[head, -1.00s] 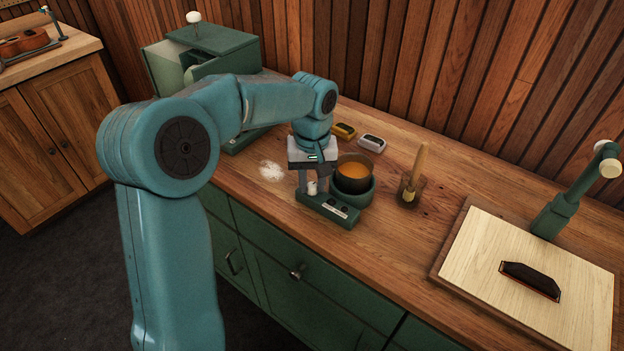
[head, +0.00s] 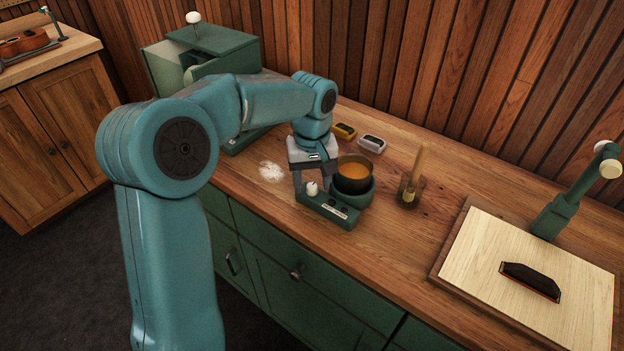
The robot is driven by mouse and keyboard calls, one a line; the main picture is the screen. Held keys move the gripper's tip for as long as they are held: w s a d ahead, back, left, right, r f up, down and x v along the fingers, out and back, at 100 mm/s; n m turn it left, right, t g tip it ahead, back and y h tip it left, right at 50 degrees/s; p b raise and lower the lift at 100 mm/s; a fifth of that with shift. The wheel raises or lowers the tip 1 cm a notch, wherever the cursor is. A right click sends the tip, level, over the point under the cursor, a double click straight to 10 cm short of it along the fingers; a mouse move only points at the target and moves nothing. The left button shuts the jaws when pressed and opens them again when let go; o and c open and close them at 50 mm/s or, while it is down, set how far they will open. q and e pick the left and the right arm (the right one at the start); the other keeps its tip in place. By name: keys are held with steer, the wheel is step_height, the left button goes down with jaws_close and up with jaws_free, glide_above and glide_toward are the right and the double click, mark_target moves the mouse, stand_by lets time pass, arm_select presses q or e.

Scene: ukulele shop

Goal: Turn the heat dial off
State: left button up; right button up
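The heat dial (head: 312,188) is a small white knob on the left end of a green glue warmer (head: 338,216). The warmer stands near the counter's front edge and holds a dark pot (head: 353,174) of amber liquid. My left gripper (head: 311,182) points down over the dial. Its fingers are apart, one on each side of the knob, with gaps showing. The dial's exact turn angle is too small to read. My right gripper does not show.
A yellow block (head: 345,131) and a grey block (head: 372,143) lie behind the pot. A brush in a jar (head: 410,190) stands to the right. White powder (head: 271,172) lies left of the warmer. A pale board (head: 500,290) with a dark tool lies at right.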

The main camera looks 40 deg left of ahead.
mark_target(312, 185)
arm_select(q)
steer(key=shift+d, duration=0.1)
step_height(312, 185, up, 16)
steer(key=p, duration=0.2)
steer(key=shift+r, duration=0.15)
steer(key=shift+s, duration=0.1)
stand_by(0.4)
